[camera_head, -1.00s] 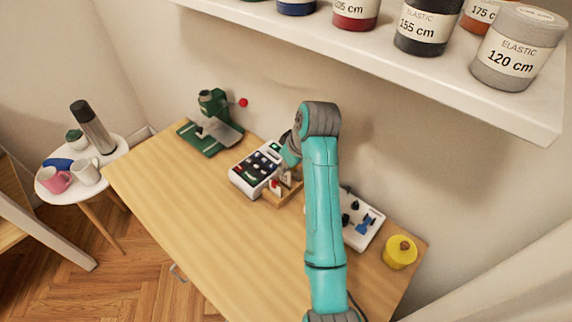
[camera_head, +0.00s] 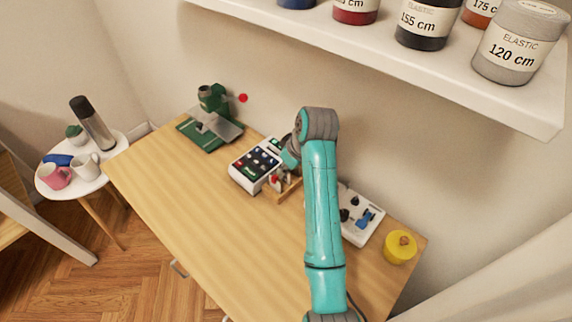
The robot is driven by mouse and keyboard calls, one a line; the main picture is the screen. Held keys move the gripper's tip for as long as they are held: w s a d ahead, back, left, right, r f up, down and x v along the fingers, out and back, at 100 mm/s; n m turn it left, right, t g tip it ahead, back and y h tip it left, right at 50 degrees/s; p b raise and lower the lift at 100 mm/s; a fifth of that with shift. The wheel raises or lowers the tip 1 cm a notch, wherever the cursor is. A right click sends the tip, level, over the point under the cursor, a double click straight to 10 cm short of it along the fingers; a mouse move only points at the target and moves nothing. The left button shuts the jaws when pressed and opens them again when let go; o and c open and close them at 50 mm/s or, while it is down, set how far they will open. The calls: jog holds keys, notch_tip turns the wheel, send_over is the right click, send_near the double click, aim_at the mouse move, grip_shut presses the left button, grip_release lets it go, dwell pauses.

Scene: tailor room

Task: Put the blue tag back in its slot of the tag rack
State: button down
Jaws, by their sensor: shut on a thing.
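The tag rack (camera_head: 284,193) is a small wooden block on the table, right of the white keypad device. A small red and white tag (camera_head: 274,180) stands at its left end. My gripper (camera_head: 287,178) is at the rack, directly above or just behind it, largely hidden by my teal arm. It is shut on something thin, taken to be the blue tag. The blue tag itself cannot be made out, and I cannot tell whether it touches a slot.
The white keypad device (camera_head: 257,165) stands close to the rack's left. A white board with black and blue parts (camera_head: 362,228) and a yellow pot (camera_head: 400,247) are to the right. A green machine (camera_head: 211,120) stands at the back left. The table's front (camera_head: 205,215) is clear.

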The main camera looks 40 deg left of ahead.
jog(key=shift+f, duration=0.25)
jog(key=c, duration=1.1)
grip_release()
jog(key=shift+o, duration=0.2)
jog(key=shift+r, duration=0.1)
jog(key=v, duration=0.7)
jog(key=shift+r, duration=0.15)
